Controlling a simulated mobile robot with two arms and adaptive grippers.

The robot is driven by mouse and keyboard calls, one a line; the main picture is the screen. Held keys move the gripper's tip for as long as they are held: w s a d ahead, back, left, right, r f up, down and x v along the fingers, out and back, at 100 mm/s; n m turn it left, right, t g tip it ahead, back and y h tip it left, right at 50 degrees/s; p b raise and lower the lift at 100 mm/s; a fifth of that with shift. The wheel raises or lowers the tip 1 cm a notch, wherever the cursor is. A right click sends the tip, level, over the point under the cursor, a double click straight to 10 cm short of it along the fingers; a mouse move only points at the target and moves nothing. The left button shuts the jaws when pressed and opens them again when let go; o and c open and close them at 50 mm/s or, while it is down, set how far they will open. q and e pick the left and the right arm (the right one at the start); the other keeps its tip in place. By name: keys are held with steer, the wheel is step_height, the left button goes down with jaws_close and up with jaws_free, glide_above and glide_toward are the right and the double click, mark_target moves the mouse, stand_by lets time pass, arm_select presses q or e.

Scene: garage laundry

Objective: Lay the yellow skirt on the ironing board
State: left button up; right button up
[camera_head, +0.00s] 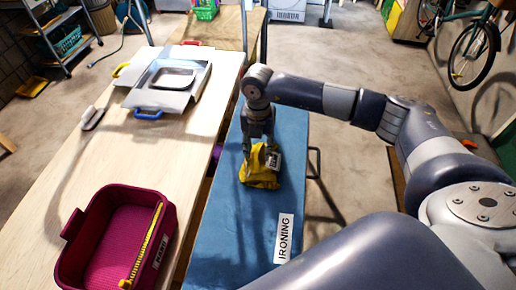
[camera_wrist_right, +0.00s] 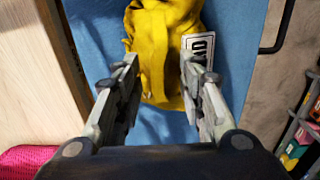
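The yellow skirt (camera_head: 258,176) lies bunched in a small heap on the blue ironing board (camera_head: 235,225), toward its middle. A white printed tag shows on the skirt's right side. My right gripper (camera_head: 259,149) points down right over the heap. In the right wrist view, the two fingers of the right gripper (camera_wrist_right: 160,72) are spread apart, with the yellow skirt (camera_wrist_right: 165,45) just beyond and between the tips. I see no cloth pinched between them. The blue board cover (camera_wrist_right: 95,25) shows around the skirt. My left gripper is not in view.
A wooden table (camera_head: 125,150) runs along the board's left side. It bears a magenta basket (camera_head: 75,255) with a yellow strip, a brush (camera_head: 92,117) and a metal tray (camera_head: 150,98). The near part of the board is bare except for an "IRONING" label (camera_head: 284,238).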

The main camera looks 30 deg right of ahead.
step_height(320, 180, up, 12)
steer(key=b, duration=0.3)
steer(key=shift+f, duration=0.25)
